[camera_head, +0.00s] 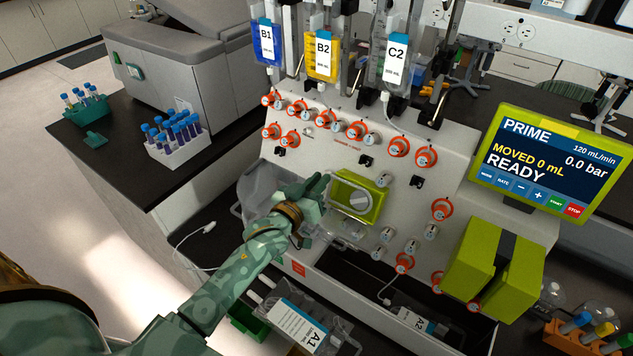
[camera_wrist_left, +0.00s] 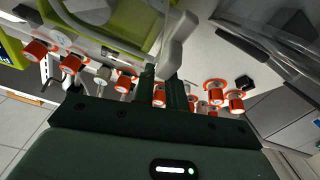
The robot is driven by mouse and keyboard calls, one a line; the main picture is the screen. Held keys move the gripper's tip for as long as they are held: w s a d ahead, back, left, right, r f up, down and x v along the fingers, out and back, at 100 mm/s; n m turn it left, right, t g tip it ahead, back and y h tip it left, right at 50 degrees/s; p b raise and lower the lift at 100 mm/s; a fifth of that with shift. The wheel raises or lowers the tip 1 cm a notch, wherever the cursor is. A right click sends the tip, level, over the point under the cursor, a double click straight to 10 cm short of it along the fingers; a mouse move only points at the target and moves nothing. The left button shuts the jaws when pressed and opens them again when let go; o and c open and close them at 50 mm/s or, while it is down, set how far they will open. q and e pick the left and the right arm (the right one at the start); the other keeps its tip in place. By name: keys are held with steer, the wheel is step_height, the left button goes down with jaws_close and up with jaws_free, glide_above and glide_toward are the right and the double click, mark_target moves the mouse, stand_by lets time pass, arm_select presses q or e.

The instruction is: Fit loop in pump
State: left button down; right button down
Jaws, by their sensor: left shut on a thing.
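The lime-green pump (camera_head: 348,187) with a round pale rotor is on the slanted white panel; it also shows in the left wrist view (camera_wrist_left: 128,12). A clear part, apparently the pump's cover (camera_head: 345,236), is below it. My left gripper (camera_head: 322,186) is at the pump's left edge. In the left wrist view its dark fingers (camera_wrist_left: 165,88) are shut on a pale grey piece (camera_wrist_left: 178,45) beside the pump. Clear tubing (camera_wrist_left: 72,18) curves there; I cannot tell whether the loop is seated or whether the grey piece belongs to it. My right gripper is out of view.
Orange-red valve knobs (camera_head: 356,130) surround the pump. Bags B1 (camera_head: 267,45), B2 (camera_head: 322,60) and C2 (camera_head: 394,65) hang above. A screen (camera_head: 545,160) reads PRIME and READY. A green clamp-like block (camera_head: 490,265) is at right; bag A1 (camera_head: 300,320) is below.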

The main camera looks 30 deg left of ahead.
arm_select(q)
steer(key=shift+w+f, duration=0.2)
steer(key=shift+w, duration=0.25)
stand_by(0.3)
steer(key=c, duration=1.3)
jaws_free()
steer(key=shift+c, duration=0.2)
steer(key=s+a, duration=0.1)
steer(key=s, duration=1.5)
steer(key=shift+s+a+r, duration=0.15)
steer(key=shift+a+r, duration=0.05)
steer(key=shift+a, duration=0.1)
